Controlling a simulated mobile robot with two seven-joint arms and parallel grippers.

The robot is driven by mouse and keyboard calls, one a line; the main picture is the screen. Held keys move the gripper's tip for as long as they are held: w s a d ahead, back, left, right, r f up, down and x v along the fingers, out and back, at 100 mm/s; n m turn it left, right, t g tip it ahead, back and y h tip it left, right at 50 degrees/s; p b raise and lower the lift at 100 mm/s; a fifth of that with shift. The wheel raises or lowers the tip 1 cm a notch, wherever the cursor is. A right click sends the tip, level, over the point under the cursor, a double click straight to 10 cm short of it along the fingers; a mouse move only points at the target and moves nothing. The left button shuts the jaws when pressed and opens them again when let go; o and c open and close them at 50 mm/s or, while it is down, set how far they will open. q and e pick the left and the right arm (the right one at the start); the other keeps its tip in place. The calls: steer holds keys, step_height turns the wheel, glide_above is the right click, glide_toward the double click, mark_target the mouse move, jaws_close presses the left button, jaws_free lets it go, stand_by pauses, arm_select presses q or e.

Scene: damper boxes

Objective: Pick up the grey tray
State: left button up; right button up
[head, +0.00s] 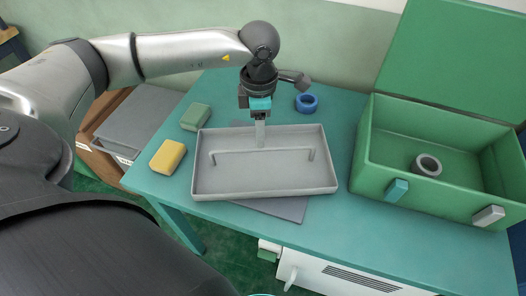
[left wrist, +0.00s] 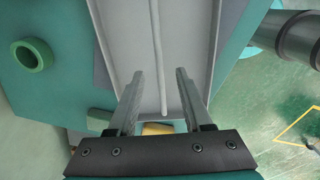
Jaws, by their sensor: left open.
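The grey tray (head: 205,185) is shallow, with a long thin bar handle (head: 240,152) raised across its middle. It lies flat on a dark grey mat (head: 285,208) on the teal table. My left gripper (head: 260,142) points down over the tray near the bar's middle. In the left wrist view my left gripper (left wrist: 160,76) is open and empty, and the bar (left wrist: 156,35) runs lengthwise in line with the gap between the fingers. The fingers do not touch the bar there; their height relative to it is hard to tell. My right gripper is not in view.
A yellow block (head: 168,156) and a green block (head: 195,117) lie left of the tray. A blue ring (head: 306,103) lies behind it. An open green box (head: 440,198) holding a grey ring (head: 427,165) stands to the right. The table in front right is clear.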

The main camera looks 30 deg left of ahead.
arm_select(q)
steer(key=b, duration=0.1)
glide_above(263, 156)
steer(key=s+d, duration=0.1)
steer(key=s, duration=0.1)
step_height(263, 156, down, 8)
steer(key=shift+w+r, duration=0.1)
steer(key=shift+r, duration=0.1)
jaws_close()
steer(key=shift+r, duration=0.1)
stand_by(1.1)
